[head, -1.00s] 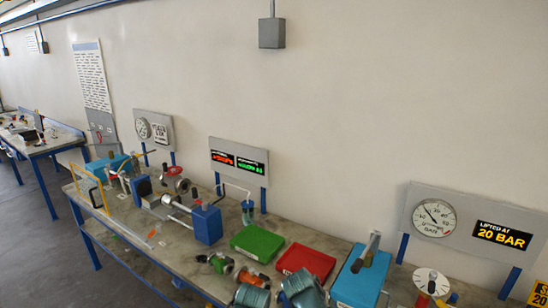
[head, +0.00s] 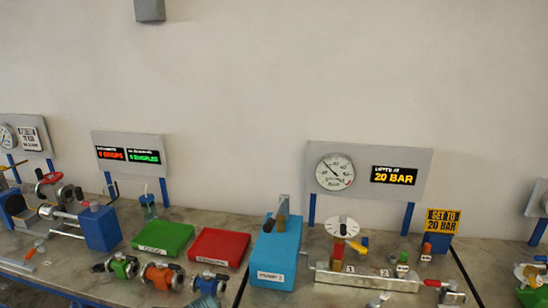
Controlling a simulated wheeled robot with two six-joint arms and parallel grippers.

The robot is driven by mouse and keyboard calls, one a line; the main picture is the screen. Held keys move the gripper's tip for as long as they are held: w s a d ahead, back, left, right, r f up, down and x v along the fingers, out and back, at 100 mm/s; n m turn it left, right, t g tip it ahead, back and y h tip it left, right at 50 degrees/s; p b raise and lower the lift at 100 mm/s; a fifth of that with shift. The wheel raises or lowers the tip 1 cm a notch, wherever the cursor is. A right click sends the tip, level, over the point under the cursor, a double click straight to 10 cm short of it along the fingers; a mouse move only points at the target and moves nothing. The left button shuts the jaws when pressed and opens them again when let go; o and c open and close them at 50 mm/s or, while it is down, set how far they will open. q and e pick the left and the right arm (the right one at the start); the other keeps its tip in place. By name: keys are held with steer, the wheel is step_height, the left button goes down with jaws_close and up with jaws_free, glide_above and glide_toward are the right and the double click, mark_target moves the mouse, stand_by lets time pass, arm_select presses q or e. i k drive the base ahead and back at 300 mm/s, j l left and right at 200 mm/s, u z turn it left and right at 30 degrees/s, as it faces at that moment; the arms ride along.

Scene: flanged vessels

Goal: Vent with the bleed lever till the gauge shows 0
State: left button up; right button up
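A round white gauge (head: 335,172) is on a grey wall board beside a black sign (head: 394,175) reading 20 BAR. Its needle points to the upper left; the numbers are too small to read. Below it, a metal manifold block (head: 366,279) carries a white dial disc (head: 342,227), a red and brass fitting, a yellow handle (head: 357,247) and tags 1 and 2. A red-handled fitting (head: 437,283) is at its right end. I cannot tell which handle is the bleed lever. A second gauge (head: 6,137) is cut by the left edge. Neither gripper is in view.
A blue box (head: 276,254) with a grey upright lever stands left of the manifold. Green (head: 163,238) and red (head: 219,247) trays lie further left, with several valves in front. A yellow SET TO 20 BAR sign (head: 442,221) stands at the right. Another bench area shows at the right edge.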

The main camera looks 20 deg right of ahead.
mark_target(452, 285)
steer(key=z, duration=2.1)
